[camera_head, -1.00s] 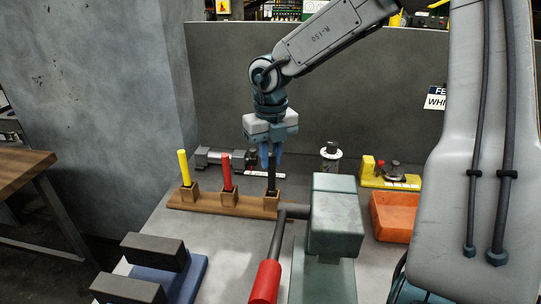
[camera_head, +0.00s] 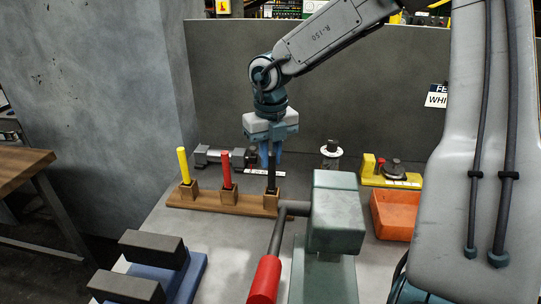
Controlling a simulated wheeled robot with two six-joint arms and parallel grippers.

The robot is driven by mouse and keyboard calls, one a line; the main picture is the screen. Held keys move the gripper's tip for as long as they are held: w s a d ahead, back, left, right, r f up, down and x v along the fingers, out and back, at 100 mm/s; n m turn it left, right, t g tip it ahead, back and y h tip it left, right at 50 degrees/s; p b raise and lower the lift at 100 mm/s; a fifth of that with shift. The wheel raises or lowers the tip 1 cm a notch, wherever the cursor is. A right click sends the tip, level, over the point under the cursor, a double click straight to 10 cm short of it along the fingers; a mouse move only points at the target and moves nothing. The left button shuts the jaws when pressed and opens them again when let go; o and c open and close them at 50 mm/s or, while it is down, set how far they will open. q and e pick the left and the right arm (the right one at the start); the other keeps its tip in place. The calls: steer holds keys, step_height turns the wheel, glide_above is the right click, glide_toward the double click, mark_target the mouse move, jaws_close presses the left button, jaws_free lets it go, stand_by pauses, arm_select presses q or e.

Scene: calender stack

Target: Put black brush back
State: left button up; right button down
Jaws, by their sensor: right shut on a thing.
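The black brush (camera_head: 271,180) stands upright in the rightmost cup of the wooden holder (camera_head: 213,200). My right gripper (camera_head: 271,162) points straight down from above and is shut on the upper part of the black brush. The lower end of the brush is hidden inside the cup. A red brush (camera_head: 226,168) stands in the middle cup, and a yellow brush (camera_head: 184,166) stands in the left cup. My left gripper is not in view.
A green machine with a red-handled lever (camera_head: 265,280) stands in front of the holder. An orange bin (camera_head: 396,214) and a yellow device (camera_head: 372,172) are at right. Blue-based blocks (camera_head: 190,280) lie at front left. A grey wall panel stands behind.

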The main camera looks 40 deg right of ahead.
steer(key=shift+f, duration=0.15)
steer(key=c, duration=1.3)
jaws_free()
step_height(320, 180, up, 6)
steer(key=shift+f+b, duration=0.15)
steer(key=shift+b, duration=0.15)
step_height(320, 180, up, 4)
steer(key=p, duration=0.4)
steer(key=shift+r+p, duration=0.45)
steer(key=shift+r, duration=0.15)
